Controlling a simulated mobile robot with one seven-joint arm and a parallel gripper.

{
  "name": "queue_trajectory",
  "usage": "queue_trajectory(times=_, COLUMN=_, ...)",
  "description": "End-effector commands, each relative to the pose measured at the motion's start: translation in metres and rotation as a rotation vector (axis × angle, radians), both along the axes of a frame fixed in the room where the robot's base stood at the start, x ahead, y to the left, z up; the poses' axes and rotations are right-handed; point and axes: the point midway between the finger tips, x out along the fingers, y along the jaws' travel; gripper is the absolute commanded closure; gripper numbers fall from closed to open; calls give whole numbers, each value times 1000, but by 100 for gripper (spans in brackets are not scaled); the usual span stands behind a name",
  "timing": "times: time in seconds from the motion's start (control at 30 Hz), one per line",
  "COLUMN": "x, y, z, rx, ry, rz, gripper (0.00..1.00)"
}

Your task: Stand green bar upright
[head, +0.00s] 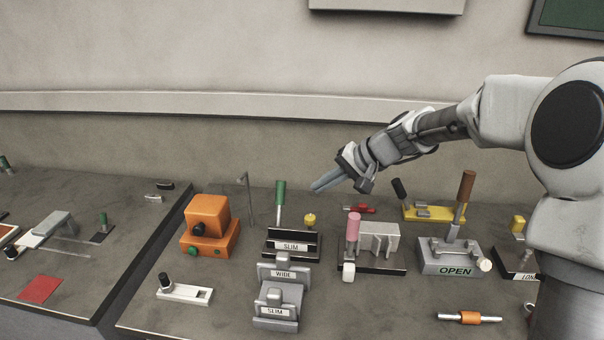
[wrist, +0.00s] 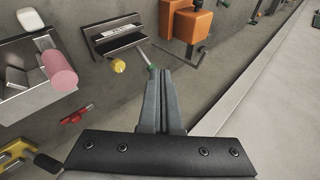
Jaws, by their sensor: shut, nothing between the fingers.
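The green bar (head: 280,194) is a green grip on a thin pale rod, at the dark fixture labelled SLIM (head: 290,246). In the head view it looks nearly upright with a slight tilt; its lower end is hidden behind the fixture. My gripper (head: 314,187) is shut and empty, to the right of the bar's top, with a gap between them in the picture. In the wrist view, the bar (wrist: 152,71) shows just past my fingertips (wrist: 154,72), partly hidden by them. I cannot tell whether they touch.
A yellow knob (head: 309,219) sits right of the bar, an orange block (head: 208,215) left. A pink handle (head: 353,226), a brown handle (head: 466,186) and a black handle (head: 398,188) stand to the right. Grey WIDE and SLIM blocks (head: 275,300) are in front. The wall is behind.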

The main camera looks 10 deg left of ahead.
Motion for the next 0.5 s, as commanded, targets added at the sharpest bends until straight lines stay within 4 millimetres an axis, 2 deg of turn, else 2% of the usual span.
queue_trajectory(times=0.03, x=12, y=6, z=-10, rx=44, ry=19, rz=-11, gripper=100)
queue_trajectory(times=0.3, x=73, y=29, z=-44, rx=279, ry=89, rz=-95, gripper=100)
queue_trajectory(times=0.5, x=117, y=33, z=-73, rx=456, ry=141, rz=-190, gripper=100)
